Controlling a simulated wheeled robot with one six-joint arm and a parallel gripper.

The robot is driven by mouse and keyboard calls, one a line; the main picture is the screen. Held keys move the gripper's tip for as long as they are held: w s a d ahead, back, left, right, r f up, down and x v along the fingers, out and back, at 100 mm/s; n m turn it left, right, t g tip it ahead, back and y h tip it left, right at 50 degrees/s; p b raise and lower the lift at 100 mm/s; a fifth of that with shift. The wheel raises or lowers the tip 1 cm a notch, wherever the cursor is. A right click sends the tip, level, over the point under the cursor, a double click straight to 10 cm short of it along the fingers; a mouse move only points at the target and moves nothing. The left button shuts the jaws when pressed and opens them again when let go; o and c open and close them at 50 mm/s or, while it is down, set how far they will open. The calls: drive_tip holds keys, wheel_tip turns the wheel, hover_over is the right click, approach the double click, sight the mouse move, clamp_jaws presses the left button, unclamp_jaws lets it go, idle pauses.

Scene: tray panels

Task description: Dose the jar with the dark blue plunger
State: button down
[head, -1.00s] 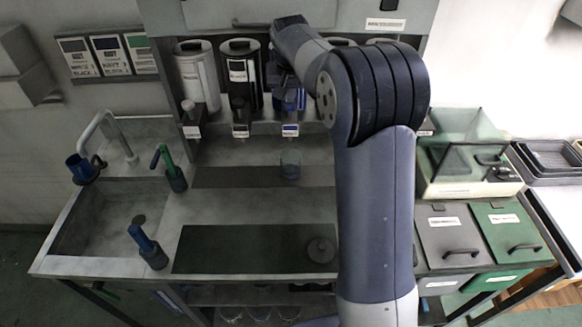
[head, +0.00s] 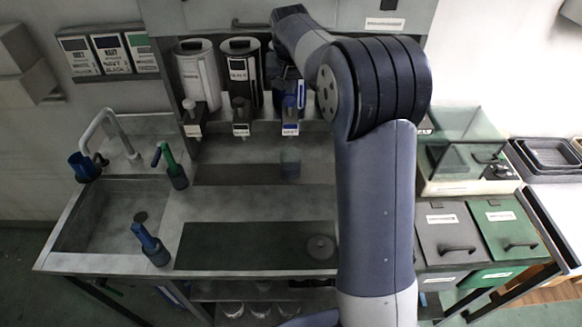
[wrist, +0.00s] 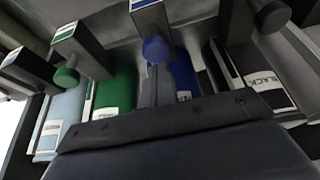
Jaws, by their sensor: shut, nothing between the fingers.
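The dark blue plunger (head: 290,105) stands up from its labelled dispenser below the rack in the head view. Its round blue knob also shows in the wrist view (wrist: 157,50). The dark blue canister (wrist: 184,78) is behind it, mostly hidden by my arm in the head view. A clear jar (head: 290,163) stands upright below the blue dispenser and looks bluish; its fill level is unclear. My gripper (wrist: 153,88) is shut and empty, close to the blue knob in the wrist view. Whether it touches the knob is unclear.
Grey (head: 190,105) and black (head: 238,105) plungers stand to the left. A green knob (wrist: 66,77) also shows in the wrist view. A dark mat (head: 245,247) with a round lid (head: 320,247) lies in front. The sink (head: 105,220) is at left, a clear-lidded box (head: 465,165) at right.

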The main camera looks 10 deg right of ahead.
wheel_tip(320, 180, up, 6)
drive_tip(key=shift+f, duration=0.1)
idle(0.4)
